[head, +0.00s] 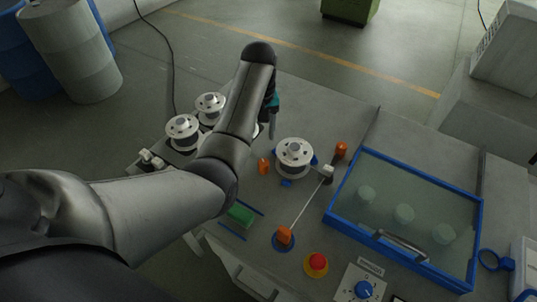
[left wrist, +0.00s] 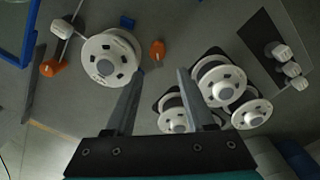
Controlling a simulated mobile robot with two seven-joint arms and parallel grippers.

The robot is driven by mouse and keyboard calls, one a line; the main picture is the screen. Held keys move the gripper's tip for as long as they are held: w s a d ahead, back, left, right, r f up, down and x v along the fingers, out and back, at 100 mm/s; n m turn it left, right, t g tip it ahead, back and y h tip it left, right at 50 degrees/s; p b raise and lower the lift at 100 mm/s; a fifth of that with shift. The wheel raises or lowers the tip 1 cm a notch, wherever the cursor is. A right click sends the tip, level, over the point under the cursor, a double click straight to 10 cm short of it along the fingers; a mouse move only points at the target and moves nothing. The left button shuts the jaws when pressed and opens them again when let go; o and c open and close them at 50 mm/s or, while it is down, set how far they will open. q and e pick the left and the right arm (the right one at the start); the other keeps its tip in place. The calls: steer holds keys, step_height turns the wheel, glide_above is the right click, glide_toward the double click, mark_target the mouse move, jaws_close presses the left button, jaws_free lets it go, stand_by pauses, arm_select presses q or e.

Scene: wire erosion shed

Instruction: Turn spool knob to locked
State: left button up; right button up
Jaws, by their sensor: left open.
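A white spool (head: 294,153) is mounted on the grey table, with a raised grey hub at its centre. It also shows in the left wrist view (left wrist: 108,58). One orange knob-like piece (head: 264,165) stands left of it and another (head: 341,150) right of it; the left wrist view shows both, one (left wrist: 157,50) close to the spool. I cannot tell which part is the spool knob or how it is set. My left gripper (head: 272,132) points down behind the spool's left side. In the left wrist view its fingers (left wrist: 158,75) are apart with nothing between them. My right gripper is not in view.
Several loose spools (head: 183,132) stand at the table's left. A blue-framed clear lid (head: 400,200) covers the right. In front are an orange handle (head: 284,235), a red button (head: 316,264), a blue dial (head: 364,290) and a green block (head: 240,214).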

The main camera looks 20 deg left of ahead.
mark_target(263, 162)
arm_select(q)
steer(key=f+b, duration=0.1)
steer(key=f, duration=0.3)
steer(key=f+b, duration=0.1)
steer(key=f, duration=0.4)
steer(key=f+b, duration=0.1)
steer(key=f, duration=0.4)
steer(key=shift+w+f, duration=0.25)
steer(key=shift+w, duration=0.1)
steer(key=shift+c, duration=0.2)
jaws_close()
